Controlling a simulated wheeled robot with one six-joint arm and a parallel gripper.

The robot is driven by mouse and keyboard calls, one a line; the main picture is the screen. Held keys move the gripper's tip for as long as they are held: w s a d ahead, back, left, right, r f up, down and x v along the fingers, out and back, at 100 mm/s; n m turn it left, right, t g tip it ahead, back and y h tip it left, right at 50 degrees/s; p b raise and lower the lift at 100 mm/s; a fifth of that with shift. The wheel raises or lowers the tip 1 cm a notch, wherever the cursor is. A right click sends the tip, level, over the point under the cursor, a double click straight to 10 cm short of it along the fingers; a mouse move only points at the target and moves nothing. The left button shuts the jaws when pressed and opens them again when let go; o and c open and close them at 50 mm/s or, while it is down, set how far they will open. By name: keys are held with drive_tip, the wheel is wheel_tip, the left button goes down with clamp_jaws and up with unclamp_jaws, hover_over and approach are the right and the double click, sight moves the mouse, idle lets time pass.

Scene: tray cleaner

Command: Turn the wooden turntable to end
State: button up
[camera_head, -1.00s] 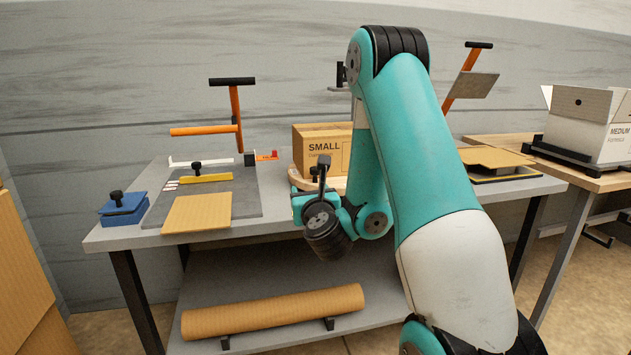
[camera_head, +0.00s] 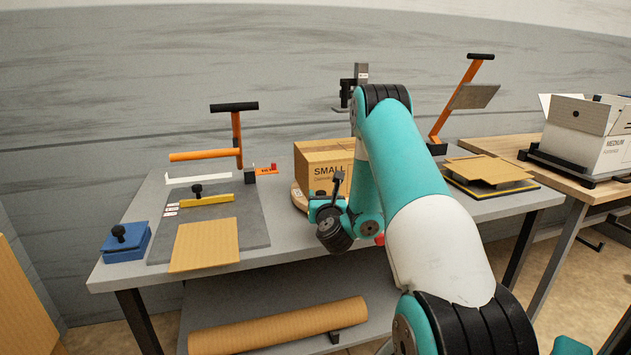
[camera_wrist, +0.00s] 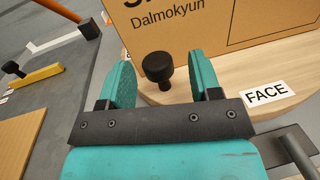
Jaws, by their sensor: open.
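The wooden turntable (camera_wrist: 220,97) is a pale round disc with a black knob (camera_wrist: 157,68) and a white label reading FACE. A cardboard box marked SMALL (camera_head: 318,166) stands on it and also shows in the wrist view (camera_wrist: 215,22). In the head view only the turntable's left edge (camera_head: 298,197) shows; my arm hides the rest. My gripper (camera_wrist: 160,80) is open, its two teal fingers on either side of the knob in the picture. I cannot tell whether either finger touches it.
To the left are a grey cutting mat (camera_head: 255,222) with a cardboard sheet (camera_head: 205,245), a yellow bar (camera_head: 207,201) and a blue block (camera_head: 125,242). An orange lever press (camera_head: 238,135) stands behind. Stacked cardboard (camera_head: 490,168) lies to the right.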

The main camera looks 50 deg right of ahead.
drive_tip(key=shift+p+x, duration=0.35)
drive_tip(key=shift+x, duration=0.4)
drive_tip(key=shift+w+a, duration=0.1)
drive_tip(key=shift+w, duration=0.05)
drive_tip(key=shift+f, duration=0.1)
clamp_jaws()
